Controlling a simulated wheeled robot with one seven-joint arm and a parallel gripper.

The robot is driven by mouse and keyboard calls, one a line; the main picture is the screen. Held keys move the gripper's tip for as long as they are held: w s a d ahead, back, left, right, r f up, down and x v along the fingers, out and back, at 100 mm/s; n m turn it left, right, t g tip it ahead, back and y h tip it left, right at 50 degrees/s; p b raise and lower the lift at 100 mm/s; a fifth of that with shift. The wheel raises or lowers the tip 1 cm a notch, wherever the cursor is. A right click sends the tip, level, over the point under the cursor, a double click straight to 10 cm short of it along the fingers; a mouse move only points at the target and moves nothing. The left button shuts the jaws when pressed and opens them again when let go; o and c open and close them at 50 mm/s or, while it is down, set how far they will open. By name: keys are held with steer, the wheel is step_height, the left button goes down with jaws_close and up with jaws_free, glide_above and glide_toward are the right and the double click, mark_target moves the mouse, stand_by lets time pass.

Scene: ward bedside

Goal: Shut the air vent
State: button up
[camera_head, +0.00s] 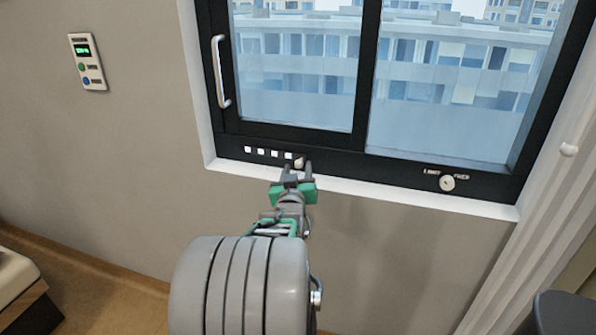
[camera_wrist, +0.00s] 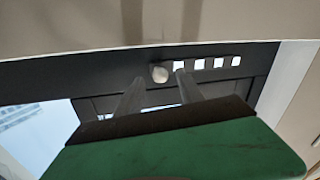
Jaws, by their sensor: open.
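The air vent is a row of several small bright square slots (camera_head: 267,153) in the dark lower window frame. The slots show light and look uncovered. A small pale round knob (camera_head: 299,162) sits at the right end of the row. In the wrist view, the knob (camera_wrist: 159,73) is at the left end of the slots (camera_wrist: 208,64). My gripper (camera_head: 297,168) is open in front of the knob. In the wrist view, the gripper's fingertips (camera_wrist: 159,79) lie on either side of the knob. I cannot tell whether either finger touches it.
A white window handle (camera_head: 219,71) stands on the left sash. A round dial (camera_head: 447,183) with small labels is at the frame's lower right. A wall panel (camera_head: 87,61) hangs at left. A pale curtain (camera_head: 530,215) hangs at right. The wall below the sill is bare.

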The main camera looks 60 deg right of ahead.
steer(key=shift+w+d, duration=0.25)
steer(key=shift+d, duration=0.35)
steer(key=shift+c, duration=0.6)
jaws_close()
stand_by(0.4)
